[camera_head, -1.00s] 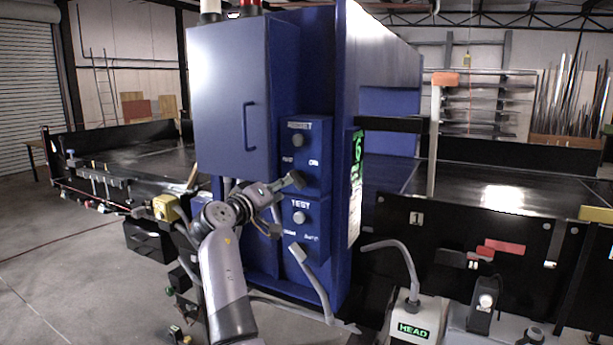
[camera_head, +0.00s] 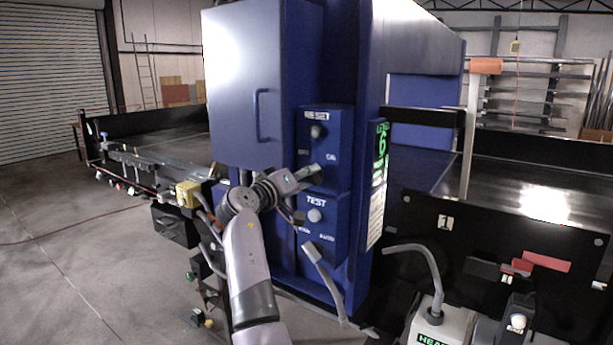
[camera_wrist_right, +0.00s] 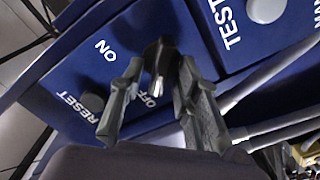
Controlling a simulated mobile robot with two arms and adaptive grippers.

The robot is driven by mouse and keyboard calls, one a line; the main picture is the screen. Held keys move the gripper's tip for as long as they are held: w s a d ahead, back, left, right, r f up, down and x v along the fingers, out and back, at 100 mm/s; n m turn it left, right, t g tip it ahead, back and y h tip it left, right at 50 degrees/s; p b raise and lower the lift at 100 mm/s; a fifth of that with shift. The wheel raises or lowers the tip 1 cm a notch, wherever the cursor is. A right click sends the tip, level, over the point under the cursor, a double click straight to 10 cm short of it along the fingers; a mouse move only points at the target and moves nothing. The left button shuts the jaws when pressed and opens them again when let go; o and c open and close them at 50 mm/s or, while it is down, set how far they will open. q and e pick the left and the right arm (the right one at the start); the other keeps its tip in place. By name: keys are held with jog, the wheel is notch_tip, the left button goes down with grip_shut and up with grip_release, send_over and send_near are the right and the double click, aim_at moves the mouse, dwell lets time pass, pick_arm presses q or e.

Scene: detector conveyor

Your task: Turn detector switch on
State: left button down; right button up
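The blue detector cabinet (camera_head: 238,90) carries an upper panel (camera_head: 340,125) with a RESET knob (camera_head: 317,131) and OFF and ON labels. My right gripper (camera_head: 308,192) is at the lower part of this panel. In the right wrist view my right gripper (camera_wrist_right: 162,72) has its two fingers apart, one on each side of a dark switch (camera_wrist_right: 160,55) between the ON and OFF labels. I cannot tell whether they touch it. The switch is hidden behind the gripper in the head view. My left gripper is not in view.
Just below is the TEST panel with a pale knob (camera_head: 315,215). A grey cable (camera_head: 322,272) hangs below it. A conveyor (camera_head: 515,185) runs out to the right, another (camera_head: 165,150) to the left. A yellow box (camera_head: 188,194) is left of my arm.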

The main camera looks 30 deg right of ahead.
jog(key=shift+d, duration=0.2)
jog(key=c, duration=0.4)
grip_shut()
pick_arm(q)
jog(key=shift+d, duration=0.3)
pick_arm(e)
jog(key=shift+f, duration=0.1)
